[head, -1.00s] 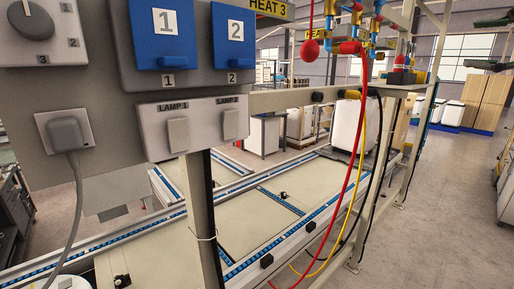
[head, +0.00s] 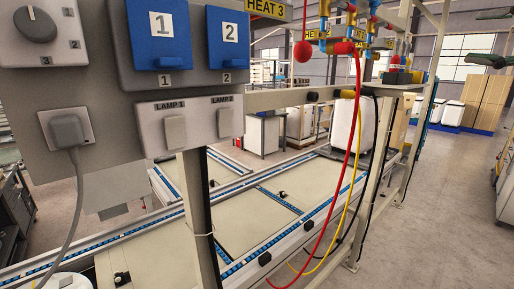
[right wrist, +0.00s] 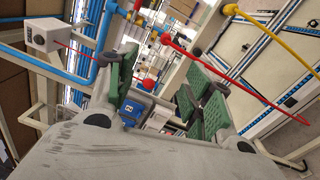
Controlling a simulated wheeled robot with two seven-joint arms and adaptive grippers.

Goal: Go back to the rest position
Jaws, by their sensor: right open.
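My right gripper (right wrist: 160,80) shows in the right wrist view with its green-padded fingers spread apart. I see nothing held between them. A red ball (right wrist: 148,84) and a small blue block (right wrist: 131,109) appear beyond the fingers; I cannot tell how far away they are. In the head view, dark green pieces at the upper right edge may be part of this gripper, but I cannot tell. My left gripper is in neither view.
A grey panel with blue switches (head: 237,40), lamp buttons (head: 171,136) and a plugged-in cable (head: 66,130) fills the left of the head view. A red hose (head: 350,150) hangs beside a frame post. A conveyor (head: 260,215) runs behind.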

